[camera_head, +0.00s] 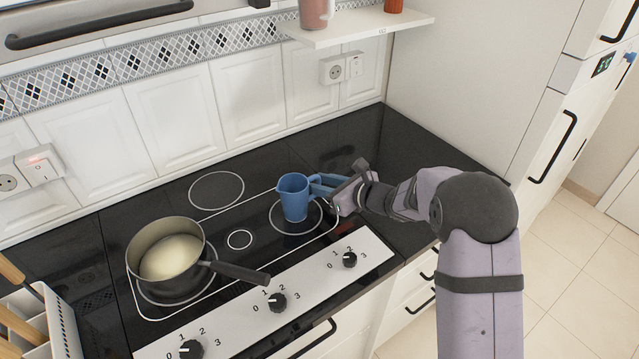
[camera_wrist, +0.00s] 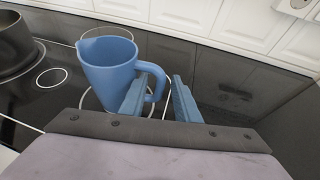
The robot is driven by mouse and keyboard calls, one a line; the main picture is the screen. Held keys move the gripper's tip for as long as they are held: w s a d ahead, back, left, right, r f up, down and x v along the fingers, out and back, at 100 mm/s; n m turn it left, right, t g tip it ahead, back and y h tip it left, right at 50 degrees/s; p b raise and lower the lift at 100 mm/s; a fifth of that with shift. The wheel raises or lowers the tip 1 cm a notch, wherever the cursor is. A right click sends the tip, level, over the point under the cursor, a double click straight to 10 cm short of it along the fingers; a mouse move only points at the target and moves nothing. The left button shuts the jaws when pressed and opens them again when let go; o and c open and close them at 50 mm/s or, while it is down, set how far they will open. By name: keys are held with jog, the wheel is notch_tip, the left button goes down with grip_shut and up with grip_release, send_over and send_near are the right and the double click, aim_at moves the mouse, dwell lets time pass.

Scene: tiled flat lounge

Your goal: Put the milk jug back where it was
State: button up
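The blue milk jug (camera_head: 293,198) stands upright on the right burner of the black hob. In the wrist view the jug (camera_wrist: 108,72) shows its spout to the left and its handle to the right. My gripper (camera_head: 325,187) is at the handle side of the jug. In the wrist view my gripper (camera_wrist: 158,96) has its two blue fingers apart, with part of the handle showing between them. A gap shows between the handle and the right finger. The jug's lower part is partly hidden by the left finger in the wrist view.
A saucepan (camera_head: 166,255) with pale contents stands on the left burner, its handle pointing right. A white shelf (camera_head: 345,27) above holds a pinkish pot (camera_head: 316,12) and an orange item (camera_head: 393,5). A white rack (camera_head: 55,315) stands front left. The rear burner (camera_head: 216,190) is clear.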

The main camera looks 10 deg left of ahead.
jog(key=shift+r, duration=0.2)
jog(key=b+v, duration=0.2)
jog(key=v, duration=1)
jog(key=shift+f, duration=0.1)
